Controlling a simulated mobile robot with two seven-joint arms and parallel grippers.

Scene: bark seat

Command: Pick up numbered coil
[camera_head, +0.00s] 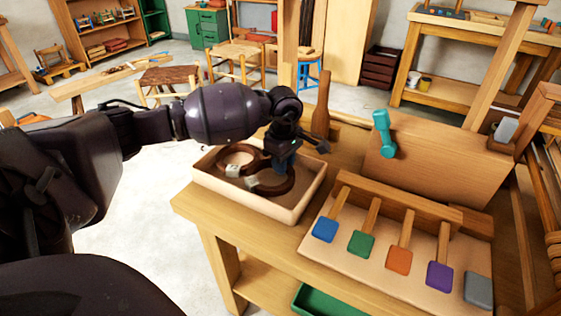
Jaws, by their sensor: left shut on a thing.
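Two dark brown coils with small pale tags lie in a shallow cardboard-coloured tray (203,184) on the workbench. The left coil (222,157) rests toward the tray's far left. The right coil (287,184) is nearer the middle, and its tag (252,184) faces me. Any number on the tags is too small to read. My left gripper (284,167) reaches down into the tray and is shut on the far side of the right coil. It hides part of that coil. My right gripper is not in view.
A board with coloured square-ended paddles (398,261) lies right of the tray. An upright wooden panel (440,160) with a teal handle (383,134) stands behind it. A wooden paddle (322,105) rises behind the tray. A green bin (325,301) sits below the bench top.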

